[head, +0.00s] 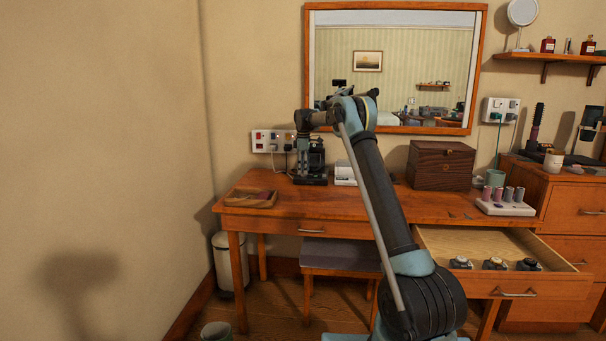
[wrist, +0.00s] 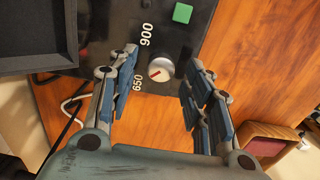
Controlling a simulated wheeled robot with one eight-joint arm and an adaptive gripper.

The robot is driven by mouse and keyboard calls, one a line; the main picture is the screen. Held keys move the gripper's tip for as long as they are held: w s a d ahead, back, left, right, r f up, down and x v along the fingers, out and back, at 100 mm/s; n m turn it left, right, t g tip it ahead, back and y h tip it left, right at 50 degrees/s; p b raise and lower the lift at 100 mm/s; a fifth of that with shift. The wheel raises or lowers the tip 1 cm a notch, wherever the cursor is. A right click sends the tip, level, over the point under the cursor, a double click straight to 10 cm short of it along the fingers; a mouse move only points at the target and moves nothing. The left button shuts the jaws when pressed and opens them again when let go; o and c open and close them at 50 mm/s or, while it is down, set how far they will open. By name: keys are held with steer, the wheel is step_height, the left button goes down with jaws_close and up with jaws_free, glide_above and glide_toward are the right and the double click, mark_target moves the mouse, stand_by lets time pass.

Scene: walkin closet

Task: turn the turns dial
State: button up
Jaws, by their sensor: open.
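The turns dial (wrist: 161,69) is a small silver knob with a red pointer mark, on the black front panel (wrist: 110,15) of a device. The numbers 650 and 900 are printed beside it. A green square button (wrist: 183,13) sits near it on the panel. My gripper (wrist: 158,76) is open, with its blue-padded fingers on either side of the dial and visible gaps between them. I cannot tell how far off the panel the fingertips are. In the head view my gripper (head: 303,158) hangs in front of the black device (head: 316,165), partly hiding it; the dial cannot be made out there.
A wooden tray (head: 251,198) lies left on the wooden dressing table (head: 290,213). A white box (head: 345,173) and a brown wooden chest (head: 441,165) stand right of the device. An open drawer (head: 450,240) juts out at the right. A stool (head: 340,254) stands below.

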steer(key=shift+f, duration=0.7)
steer(key=shift+c, duration=0.6)
steer(key=c, duration=1)
steer(key=shift+o, duration=0.2)
steer(key=shift+a, duration=0.1)
